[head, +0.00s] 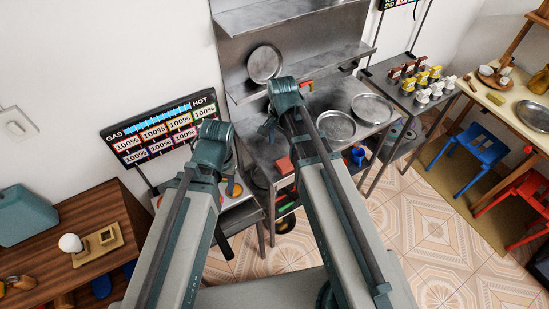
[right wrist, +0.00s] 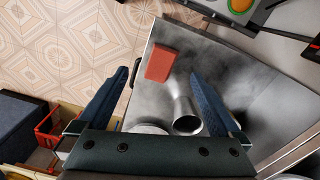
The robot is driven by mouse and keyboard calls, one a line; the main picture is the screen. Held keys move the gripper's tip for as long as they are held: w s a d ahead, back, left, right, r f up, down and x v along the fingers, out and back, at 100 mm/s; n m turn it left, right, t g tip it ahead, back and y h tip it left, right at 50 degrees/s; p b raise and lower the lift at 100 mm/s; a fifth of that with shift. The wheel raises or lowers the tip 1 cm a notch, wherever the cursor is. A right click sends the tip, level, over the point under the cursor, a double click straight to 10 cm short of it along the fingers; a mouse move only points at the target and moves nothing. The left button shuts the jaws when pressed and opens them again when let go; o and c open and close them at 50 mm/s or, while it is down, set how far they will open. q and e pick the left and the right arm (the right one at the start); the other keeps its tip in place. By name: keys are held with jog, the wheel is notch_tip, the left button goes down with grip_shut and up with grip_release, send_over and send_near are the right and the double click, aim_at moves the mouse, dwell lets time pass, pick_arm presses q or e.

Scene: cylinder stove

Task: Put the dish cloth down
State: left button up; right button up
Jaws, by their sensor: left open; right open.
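A flat red-orange piece, which looks like the folded dish cloth (right wrist: 160,63), lies on the grey metal counter (right wrist: 215,65) in the right wrist view. A red patch, likely the same cloth (head: 284,165), shows beside my right forearm in the head view. My right gripper (right wrist: 160,108) is open and empty above the counter. Its blue fingers are wide apart, with the cloth lying beyond them. In the head view the right gripper (head: 268,130) is partly hidden by its arm. My left gripper (head: 222,165) is open near the small stove at the left, its fingers mostly hidden by the wrist.
A metal cylinder (right wrist: 185,115) stands on the counter near the cloth. Pans (head: 336,126) sit on the counter to the right. A gas display (head: 160,130) stands behind the small stove. A wooden table (head: 75,250) is at the left. Tiled floor (head: 440,240) is free at the right.

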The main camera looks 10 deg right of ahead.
jog(key=s+a+n+h, duration=0.1)
jog(key=s+a+n, duration=0.7)
jog(key=s+n, duration=0.4)
jog(key=n, duration=0.2)
jog(key=shift+n, duration=0.4)
pick_arm(q)
jog(key=shift+d, duration=0.1)
pick_arm(e)
jog(key=shift+s+d+r, duration=0.1)
